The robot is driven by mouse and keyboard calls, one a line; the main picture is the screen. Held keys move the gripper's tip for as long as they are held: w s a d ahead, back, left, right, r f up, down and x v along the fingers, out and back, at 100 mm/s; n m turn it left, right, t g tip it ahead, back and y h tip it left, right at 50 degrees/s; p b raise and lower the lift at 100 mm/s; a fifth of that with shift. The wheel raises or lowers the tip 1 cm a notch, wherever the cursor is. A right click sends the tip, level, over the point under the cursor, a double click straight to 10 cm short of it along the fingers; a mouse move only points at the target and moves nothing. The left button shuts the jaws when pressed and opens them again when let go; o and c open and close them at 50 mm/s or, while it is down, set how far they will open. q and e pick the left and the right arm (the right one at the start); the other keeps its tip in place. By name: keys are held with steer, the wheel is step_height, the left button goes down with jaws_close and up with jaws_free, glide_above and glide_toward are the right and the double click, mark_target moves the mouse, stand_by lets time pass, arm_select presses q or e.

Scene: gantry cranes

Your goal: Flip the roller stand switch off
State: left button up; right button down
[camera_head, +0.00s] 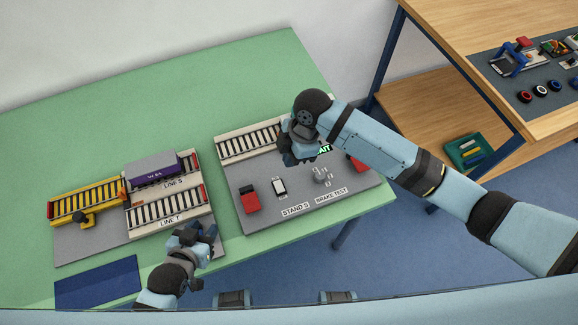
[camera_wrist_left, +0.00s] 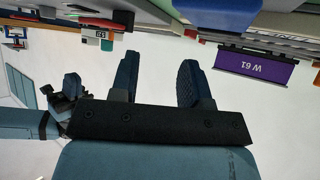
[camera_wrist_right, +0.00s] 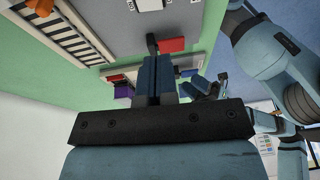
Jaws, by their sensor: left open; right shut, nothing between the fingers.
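The roller stand (camera_head: 235,150) is on a grey board on the green table, with a roller track along its back edge. Its switch (camera_head: 279,187) is a small white plate with a dark part, above the "STAND 5" label (camera_head: 295,210). I cannot tell its position. A white plate (camera_wrist_right: 150,4), probably this switch, shows at the top of the right wrist view. My right gripper (camera_head: 287,160) is shut and empty, above the board behind the switch, apart from it. My left gripper (camera_head: 207,230) is open and empty near the table's front edge; its spread fingers show in the left wrist view (camera_wrist_left: 158,80).
A lit sign, partly hidden, is behind my right forearm. A purple box (camera_head: 152,168) sits on the left rollers. A blue mat (camera_head: 97,283) lies front left.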

mark_target(282, 191)
arm_select(q)
steer(key=shift+w+a+r+p, duration=0.1)
steer(key=shift+a+r+p, duration=0.05)
steer(key=shift+r+p, duration=0.6)
arm_select(e)
steer(key=x, duration=1.1)
steer(key=shift+d+f, duration=0.15)
steer(key=shift+d, duration=0.2)
arm_select(q)
steer(key=shift+r, duration=0.1)
arm_select(e)
steer(key=shift+s+f, duration=0.15)
steer(key=shift+f, duration=0.55)
